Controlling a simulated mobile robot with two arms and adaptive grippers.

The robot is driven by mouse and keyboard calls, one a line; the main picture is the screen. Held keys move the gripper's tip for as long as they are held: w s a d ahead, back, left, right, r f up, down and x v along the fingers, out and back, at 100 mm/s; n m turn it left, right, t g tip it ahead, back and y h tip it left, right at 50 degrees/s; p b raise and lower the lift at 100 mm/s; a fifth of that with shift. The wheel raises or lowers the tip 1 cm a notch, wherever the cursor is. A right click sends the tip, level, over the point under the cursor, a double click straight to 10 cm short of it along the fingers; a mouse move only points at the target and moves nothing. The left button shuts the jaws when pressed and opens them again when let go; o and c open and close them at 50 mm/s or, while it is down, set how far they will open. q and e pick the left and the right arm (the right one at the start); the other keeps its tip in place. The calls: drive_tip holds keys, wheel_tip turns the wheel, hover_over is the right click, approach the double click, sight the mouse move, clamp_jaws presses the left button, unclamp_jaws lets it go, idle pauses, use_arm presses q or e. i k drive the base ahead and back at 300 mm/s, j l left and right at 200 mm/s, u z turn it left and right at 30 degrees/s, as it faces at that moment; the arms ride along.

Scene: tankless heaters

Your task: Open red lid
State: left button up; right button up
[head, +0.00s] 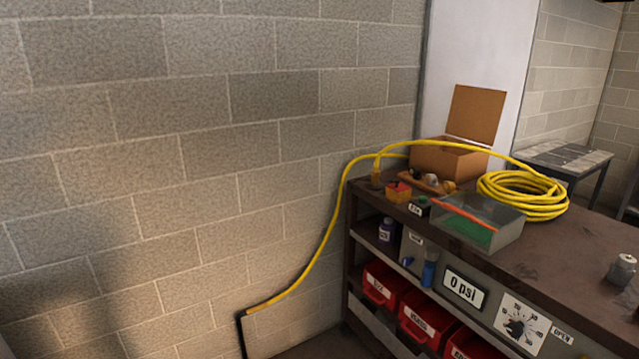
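No plainly red lid can be made out. A clear grey case (497,223) with a red-orange strip (462,213) along its upper edge and a green area inside stands at the front edge of the brown bench top. I cannot tell whether its cover is open or shut. A small red and yellow block (398,191) sits to its left. Neither of my grippers is in view.
On the brown workbench (575,250) stand an open cardboard box (447,161), a coiled yellow hose (530,195) and a grey canister (621,270). Red bins (380,285) fill the lower shelf. A block wall (200,150) rises at the left.

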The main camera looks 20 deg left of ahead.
sight(398, 186)
drive_tip(key=u, duration=0.25)
drive_tip(key=i+j+z, duration=0.15)
drive_tip(key=i, duration=0.3)
drive_tip(key=i+j+z, duration=0.2)
drive_tip(key=i+j, duration=0.2)
